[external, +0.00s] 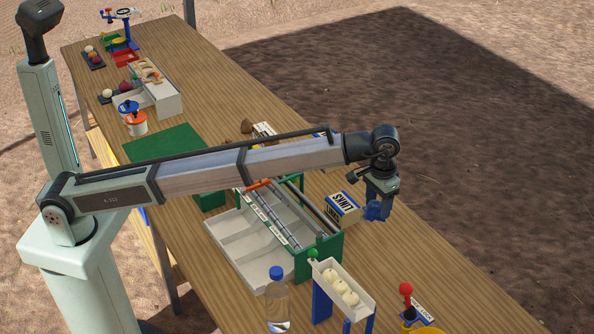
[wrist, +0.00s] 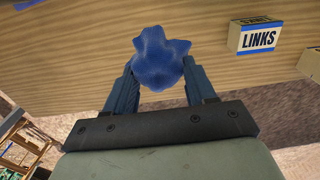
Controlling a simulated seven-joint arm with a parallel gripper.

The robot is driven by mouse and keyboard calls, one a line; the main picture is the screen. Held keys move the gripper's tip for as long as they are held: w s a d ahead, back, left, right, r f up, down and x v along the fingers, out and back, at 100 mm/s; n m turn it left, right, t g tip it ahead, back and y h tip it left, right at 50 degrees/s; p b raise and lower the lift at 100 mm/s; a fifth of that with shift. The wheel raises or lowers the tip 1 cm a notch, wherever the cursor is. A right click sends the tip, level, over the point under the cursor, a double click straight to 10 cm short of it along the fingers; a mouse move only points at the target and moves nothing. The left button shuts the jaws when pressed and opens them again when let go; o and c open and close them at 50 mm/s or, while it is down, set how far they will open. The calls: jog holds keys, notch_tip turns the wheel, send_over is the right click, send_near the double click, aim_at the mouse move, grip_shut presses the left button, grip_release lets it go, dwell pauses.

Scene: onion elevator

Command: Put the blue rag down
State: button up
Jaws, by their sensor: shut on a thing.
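The blue rag (wrist: 160,57) is a crumpled bundle between the two fingers of my gripper (wrist: 161,88) in the wrist view. My gripper is shut on it. In the external view my gripper (external: 378,207) points down near the table's far right edge, with the rag (external: 372,211) at its fingertips. The rag appears to be off the wooden table (external: 420,262), but its exact height is hard to tell.
A box marked LINKS (external: 343,207) stands just left of my gripper; it also shows in the wrist view (wrist: 257,37). A green-ended rack (external: 318,258), a tray of white balls (external: 342,287) and a bottle (external: 278,302) stand nearer. Bare tabletop lies right of the gripper.

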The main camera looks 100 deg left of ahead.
jog(key=d, duration=1.2)
notch_tip(320, 180, down, 23)
jog(key=shift+w, duration=0.1)
jog(key=shift+f, duration=0.15)
jog(key=o, duration=1)
notch_tip(320, 180, up, 12)
jog(key=shift+r, duration=0.15)
dwell(0.3)
